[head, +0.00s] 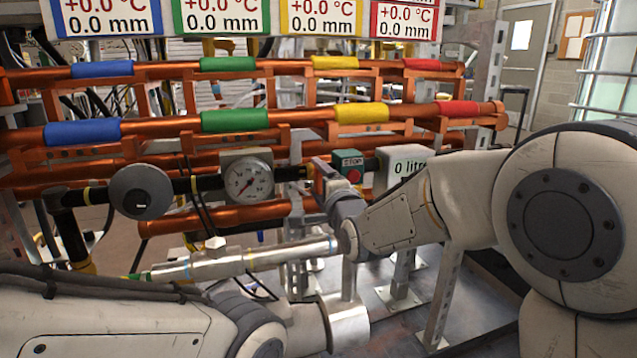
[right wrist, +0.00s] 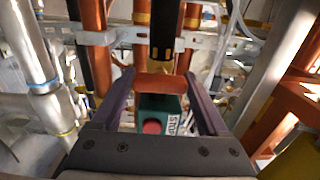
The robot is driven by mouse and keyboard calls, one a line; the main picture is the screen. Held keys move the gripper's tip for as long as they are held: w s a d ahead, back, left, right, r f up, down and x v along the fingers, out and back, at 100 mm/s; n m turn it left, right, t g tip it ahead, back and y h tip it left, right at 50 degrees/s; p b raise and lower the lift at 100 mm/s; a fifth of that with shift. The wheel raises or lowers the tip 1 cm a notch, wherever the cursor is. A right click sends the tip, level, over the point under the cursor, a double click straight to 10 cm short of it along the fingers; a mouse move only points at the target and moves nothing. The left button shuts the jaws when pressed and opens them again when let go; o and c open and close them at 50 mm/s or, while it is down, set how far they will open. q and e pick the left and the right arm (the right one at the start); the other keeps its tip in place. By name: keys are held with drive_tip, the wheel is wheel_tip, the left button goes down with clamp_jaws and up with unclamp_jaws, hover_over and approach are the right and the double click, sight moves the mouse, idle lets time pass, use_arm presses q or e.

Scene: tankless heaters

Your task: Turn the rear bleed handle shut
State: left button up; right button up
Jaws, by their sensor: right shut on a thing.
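In the right wrist view, an orange handle (right wrist: 160,84) sits crosswise in front of a brass-coloured fitting (right wrist: 161,55). I take it to be the rear bleed handle. My right gripper (right wrist: 160,82) is shut on it, one dark finger at each end. In the head view, my right gripper (head: 320,172) reaches in from the right among the pipes, right of the round gauge. There the handle is mostly hidden, so its turn is hard to judge. My left arm crosses the lower left; its gripper does not show.
A green STOP box with a red button (head: 354,174) stands close to my right gripper. Copper pipes (head: 230,215) with coloured bands cross behind. A silver pipe (head: 245,262) runs below.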

idle(0.4)
drive_tip(key=o, duration=1.2)
drive_tip(key=shift+o, duration=0.2)
drive_tip(key=shift+s, duration=0.1)
drive_tip(key=p+v, duration=0.2)
drive_tip(key=v, duration=0.8)
drive_tip(key=shift+s, duration=0.15)
